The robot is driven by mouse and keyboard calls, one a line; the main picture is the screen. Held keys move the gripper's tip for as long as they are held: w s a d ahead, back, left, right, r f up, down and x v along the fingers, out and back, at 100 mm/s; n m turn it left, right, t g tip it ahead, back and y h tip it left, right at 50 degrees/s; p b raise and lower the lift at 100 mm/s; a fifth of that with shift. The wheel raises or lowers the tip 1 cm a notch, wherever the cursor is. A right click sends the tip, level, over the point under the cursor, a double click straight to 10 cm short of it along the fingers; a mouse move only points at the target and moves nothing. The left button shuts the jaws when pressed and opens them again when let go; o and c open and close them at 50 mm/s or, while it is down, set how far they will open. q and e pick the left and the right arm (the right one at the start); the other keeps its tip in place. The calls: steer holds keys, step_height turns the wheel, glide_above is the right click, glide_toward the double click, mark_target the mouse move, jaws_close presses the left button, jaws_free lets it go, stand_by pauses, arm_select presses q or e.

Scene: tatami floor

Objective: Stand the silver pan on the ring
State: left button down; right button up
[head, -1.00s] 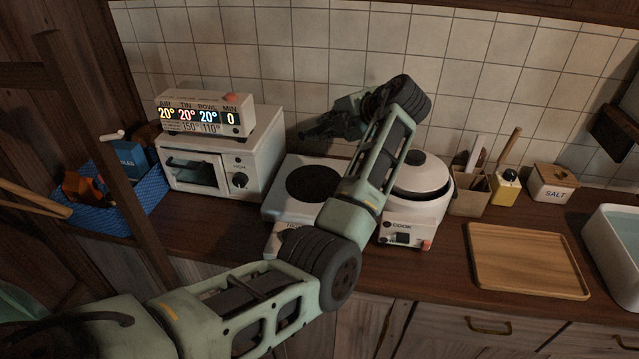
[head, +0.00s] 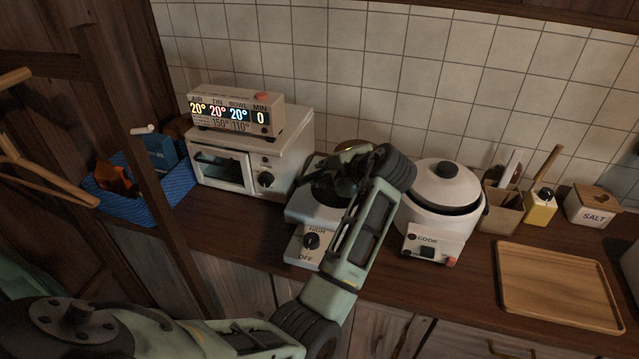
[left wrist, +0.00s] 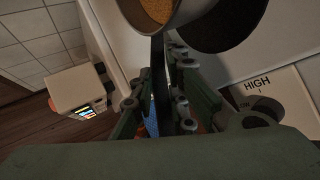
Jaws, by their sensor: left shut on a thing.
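The silver pan (left wrist: 182,22) shows at the top of the left wrist view, with a golden-brown inside and a dark handle (left wrist: 158,62). My left gripper (left wrist: 160,95) is shut on that handle. In the head view my left gripper (head: 345,168) is over the hot plate, and the pan is mostly hidden behind it. The black ring (left wrist: 222,28) lies beside the pan in the left wrist view, partly covered by it. I cannot tell whether the pan touches the ring or hangs above it. My right gripper is not in view.
The hot plate's white body (head: 300,215) stands between a small oven (head: 220,168) with a display box (head: 235,110) on top and a white rice cooker (head: 440,195). A wooden tray (head: 555,285) lies right. A blue basket (head: 175,185) stands left.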

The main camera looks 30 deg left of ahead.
arm_select(q)
steer(key=shift+s+a+f, duration=0.35)
steer(key=shift+s+a, duration=0.1)
steer(key=shift+s, duration=0.3)
steer(key=shift+s+f+p, duration=0.1)
steer(key=shift+f+p, duration=0.15)
steer(key=shift+p, duration=0.05)
steer(key=shift+f+p, duration=0.55)
steer(key=shift+f, duration=1.35)
steer(key=c, duration=1.7)
jaws_free()
